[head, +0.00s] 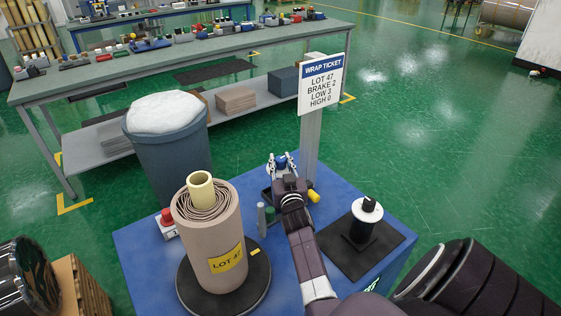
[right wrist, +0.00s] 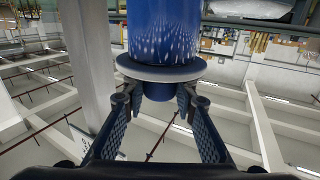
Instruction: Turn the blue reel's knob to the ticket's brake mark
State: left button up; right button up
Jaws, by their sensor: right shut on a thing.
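The wrap ticket (head: 322,84) on a post reads LOT 47, BRAKE 2, LOW 3, HIGH 0. In the right wrist view, the blue reel (right wrist: 163,30) hangs above a pale grey flange (right wrist: 160,69), with a blue knob (right wrist: 158,88) beneath. My right gripper (right wrist: 158,100) has its fingers on either side of this knob and is shut on it. In the head view, my right gripper (head: 282,160) is near the post, and only a little blue shows between its fingers. No marks on the knob can be read. My left gripper is out of view.
A wrapped roll (head: 212,240) labelled LOT 47 stands on a dark turntable at the left of the blue table (head: 145,262). A red button (head: 167,217) is behind it. A black-and-white spindle (head: 366,212) stands right on a dark mat. A grey bin (head: 165,150) is behind.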

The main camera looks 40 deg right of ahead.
jog(key=shift+d+r+n+t+y+p, duration=0.1)
jog(key=shift+r+n+t+y+p, duration=0.05)
jog(key=shift+n+t+y+p, duration=0.8)
jog(key=shift+n+y+p, duration=0.5)
jog(key=shift+n+y, duration=0.05)
jog(key=shift+y, duration=0.5)
jog(key=shift+n+t+y, duration=0.25)
jog(key=shift+n+y, duration=0.05)
jog(key=shift+y, duration=0.3)
jog(key=shift+f+n+y+b, duration=0.3)
jog(key=shift+n+y, duration=0.4)
jog(key=shift+y, duration=0.2)
jog(key=shift+n+t+y+b, duration=0.3)
jog(key=shift+n+y+b, duration=0.3)
jog(key=shift+y, duration=0.5)
jog(key=shift+n+y+b, duration=0.9)
jog(key=shift+y+b, duration=0.25)
jog(key=shift+y, duration=0.05)
jog(key=shift+r+y+b, duration=0.1)
jog(key=shift+y+b, duration=0.25)
jog(key=shift+y, duration=0.15)
jog(key=shift+n, duration=0.3)
jog(key=shift+r, duration=0.1)
